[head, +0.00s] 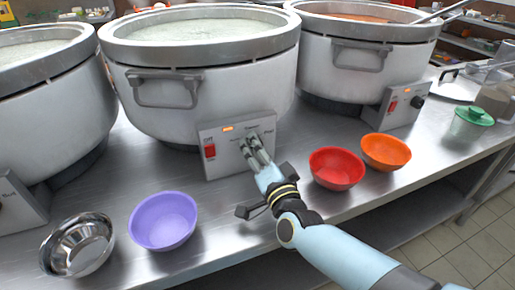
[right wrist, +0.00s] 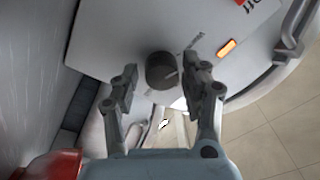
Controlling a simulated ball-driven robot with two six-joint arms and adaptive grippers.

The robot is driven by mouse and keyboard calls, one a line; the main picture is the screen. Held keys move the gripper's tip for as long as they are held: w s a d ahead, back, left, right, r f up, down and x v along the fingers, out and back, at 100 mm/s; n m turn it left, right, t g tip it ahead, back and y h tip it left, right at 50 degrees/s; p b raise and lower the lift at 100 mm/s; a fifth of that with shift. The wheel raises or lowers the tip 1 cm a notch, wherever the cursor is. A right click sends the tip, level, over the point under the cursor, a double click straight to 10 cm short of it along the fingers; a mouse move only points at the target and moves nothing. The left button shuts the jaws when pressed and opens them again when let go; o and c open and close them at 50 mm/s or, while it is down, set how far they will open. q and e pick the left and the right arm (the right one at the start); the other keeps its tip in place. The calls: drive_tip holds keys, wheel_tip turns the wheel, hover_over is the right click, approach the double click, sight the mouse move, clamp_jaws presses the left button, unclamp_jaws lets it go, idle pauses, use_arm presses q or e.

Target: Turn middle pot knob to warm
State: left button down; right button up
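The middle pot (head: 200,85) is a large white pot with a steel rim. Its control box (head: 223,158) has a red switch and a lit orange lamp. In the right wrist view its dark round knob (right wrist: 161,70) shows on the panel, with a label beside it that seems to read "Warm". My right gripper (head: 252,145) is at the panel and hides most of the knob in the head view. In the right wrist view its fingers (right wrist: 162,90) are open on either side of the knob, with gaps visible. My left gripper is out of view.
Similar pots stand left (head: 50,95) and right (head: 350,65). A steel bowl (head: 77,245) and purple bowl (head: 163,221) sit on the counter left of my right arm; red (head: 337,168) and orange (head: 386,152) bowls sit right of it.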

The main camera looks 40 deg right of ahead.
drive_tip(key=shift+o, duration=0.8)
drive_tip(key=v, duration=1.2)
